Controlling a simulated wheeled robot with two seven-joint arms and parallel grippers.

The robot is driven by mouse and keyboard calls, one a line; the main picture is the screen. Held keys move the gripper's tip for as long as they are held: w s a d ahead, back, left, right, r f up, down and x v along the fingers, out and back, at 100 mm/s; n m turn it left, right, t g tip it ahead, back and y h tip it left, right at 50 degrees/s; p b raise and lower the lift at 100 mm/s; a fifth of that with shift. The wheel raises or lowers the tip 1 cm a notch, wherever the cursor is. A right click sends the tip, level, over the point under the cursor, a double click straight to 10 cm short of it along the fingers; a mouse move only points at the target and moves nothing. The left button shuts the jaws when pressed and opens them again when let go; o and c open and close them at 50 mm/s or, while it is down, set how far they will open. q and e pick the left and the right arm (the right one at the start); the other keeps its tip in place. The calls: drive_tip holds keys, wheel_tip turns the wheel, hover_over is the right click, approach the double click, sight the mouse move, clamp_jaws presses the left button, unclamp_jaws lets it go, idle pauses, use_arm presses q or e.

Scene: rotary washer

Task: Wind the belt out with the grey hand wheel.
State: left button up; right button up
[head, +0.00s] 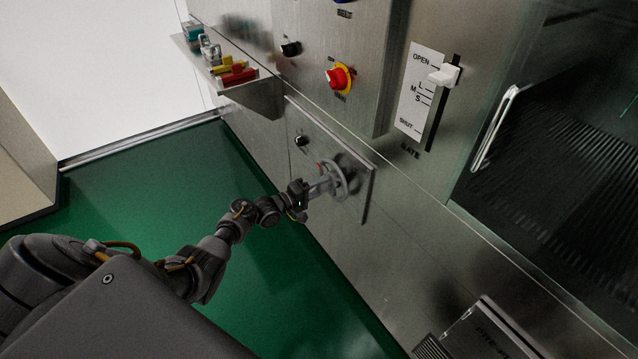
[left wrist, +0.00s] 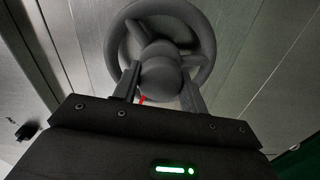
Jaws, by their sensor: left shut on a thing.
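The grey hand wheel (head: 347,181) is mounted on a square plate low on the steel machine front. It has a round rim, spokes and a hub. My left gripper (head: 318,188) reaches it from the left and is shut on a part of it. In the left wrist view the wheel (left wrist: 200,22) fills the top, and the fingers of the left gripper (left wrist: 160,82) sit on both sides of a rounded grey knob or hub (left wrist: 160,68). A small red mark shows just below that knob. The belt cannot be made out for certain. My right gripper is not in view.
A black knob (head: 301,141) sits on the same plate, left of the wheel. Above are a red and yellow switch (head: 339,77), a gate lever (head: 444,75) and a shelf (head: 255,95) with coloured items. Green floor (head: 150,190) is open at left.

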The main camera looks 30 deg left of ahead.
use_arm(q)
drive_tip(key=shift+n+p, duration=0.3)
drive_tip(key=shift+n, duration=0.5)
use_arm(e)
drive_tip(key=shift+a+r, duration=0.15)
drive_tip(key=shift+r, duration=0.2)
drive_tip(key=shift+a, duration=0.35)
use_arm(q)
drive_tip(key=o, duration=1.4)
drive_tip(key=shift+c, duration=0.2)
drive_tip(key=shift+s, duration=0.1)
drive_tip(key=p+v, duration=0.1)
drive_tip(key=v, duration=0.9)
drive_tip(key=shift+s+a, duration=0.25)
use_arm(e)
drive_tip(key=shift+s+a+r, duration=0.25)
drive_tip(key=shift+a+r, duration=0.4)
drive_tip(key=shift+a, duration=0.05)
